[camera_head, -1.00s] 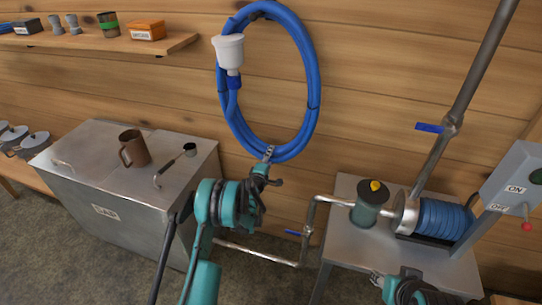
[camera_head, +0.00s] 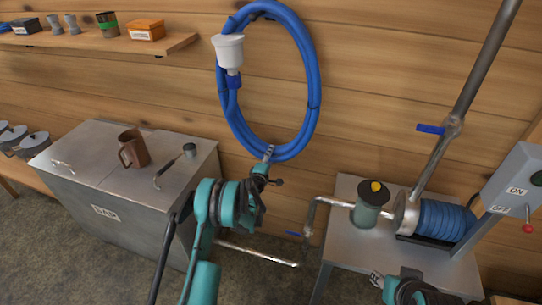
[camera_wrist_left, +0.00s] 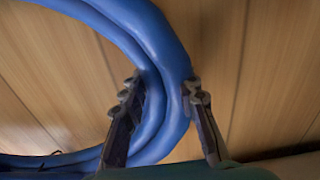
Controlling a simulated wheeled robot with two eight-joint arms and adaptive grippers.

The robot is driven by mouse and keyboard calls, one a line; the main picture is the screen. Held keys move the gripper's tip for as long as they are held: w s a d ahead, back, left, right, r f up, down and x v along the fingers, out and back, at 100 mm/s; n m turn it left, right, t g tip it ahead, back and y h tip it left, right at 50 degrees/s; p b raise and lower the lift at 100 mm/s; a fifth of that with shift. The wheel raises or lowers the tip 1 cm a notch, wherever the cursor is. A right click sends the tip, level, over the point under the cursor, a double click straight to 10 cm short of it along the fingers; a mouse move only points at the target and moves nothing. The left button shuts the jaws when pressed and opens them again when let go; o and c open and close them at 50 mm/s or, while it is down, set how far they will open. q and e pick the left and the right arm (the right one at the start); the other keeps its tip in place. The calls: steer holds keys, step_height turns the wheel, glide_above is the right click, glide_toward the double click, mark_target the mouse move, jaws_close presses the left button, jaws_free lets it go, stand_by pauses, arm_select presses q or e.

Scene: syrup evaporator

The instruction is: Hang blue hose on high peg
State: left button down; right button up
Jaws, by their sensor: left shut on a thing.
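The blue hose (camera_head: 313,75) is a coil standing upright against the plank wall, with a white funnel-like cup (camera_head: 229,50) at its upper left. My left gripper (camera_head: 270,153) is shut on the bottom of the coil. In the left wrist view, its fingers (camera_wrist_left: 160,105) lie on either side of the hose strands (camera_wrist_left: 172,75). A dark spot shows at the top of the coil, but I cannot tell whether it is a peg or a tie. No other peg is clear. My right gripper (camera_head: 376,278) shows only partly at the lower right, and its opening is unclear.
A metal chest (camera_head: 90,190) with a brown mug (camera_head: 132,149) and a ladle stands left. A shelf (camera_head: 150,48) is above it. A metal table (camera_head: 345,205) with a blue coil (camera_head: 445,220) and control box (camera_head: 515,185) stands right. Pipes (camera_head: 255,254) run low between.

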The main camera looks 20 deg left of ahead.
arm_select(q)
steer(key=shift+r+p, duration=0.5)
steer(key=shift+r, duration=1.15)
arm_select(e)
steer(key=shift+r, duration=0.6)
steer(key=shift+s, duration=0.1)
